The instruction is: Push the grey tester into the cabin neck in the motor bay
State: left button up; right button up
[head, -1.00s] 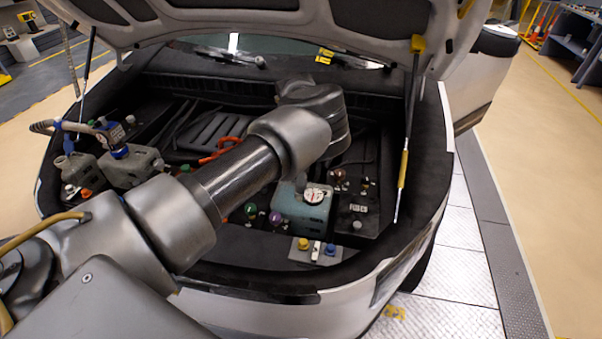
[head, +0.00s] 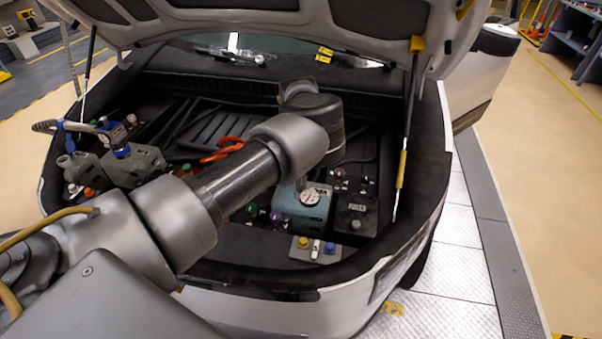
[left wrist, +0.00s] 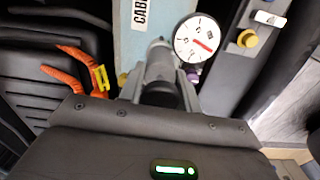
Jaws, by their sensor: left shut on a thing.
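The grey tester (left wrist: 160,68) has a white round dial (left wrist: 193,40) with a red needle. My left gripper (left wrist: 160,86) is shut on its grey body. In the left wrist view the tester's far end reaches over the pale blue cabin tank (left wrist: 136,45), whose label shows "CAB". In the head view the dial (head: 310,196) stands at the top of the blue-grey tank (head: 303,217). My forearm hides most of the gripper there. The neck is hidden, so I cannot tell how deep the tester sits. My right gripper is not in view.
A black fuse box (head: 357,215) stands right of the tank. Orange cable (head: 222,148) lies left of it. A grey tank (head: 135,167) with a blue-fitted hose is at the bay's left. Struts (head: 404,150) hold the hood (head: 300,20) over the bay.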

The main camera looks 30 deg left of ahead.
pick_arm(q)
jog(key=o, duration=0.9)
jog(key=shift+f, duration=0.1)
jog(key=shift+o, duration=0.2)
jog(key=shift+r, duration=0.65)
notch_tip(320, 180, up, 10)
jog(key=b, duration=0.2)
jog(key=shift+f+b, duration=0.2)
jog(key=shift+b, duration=0.15)
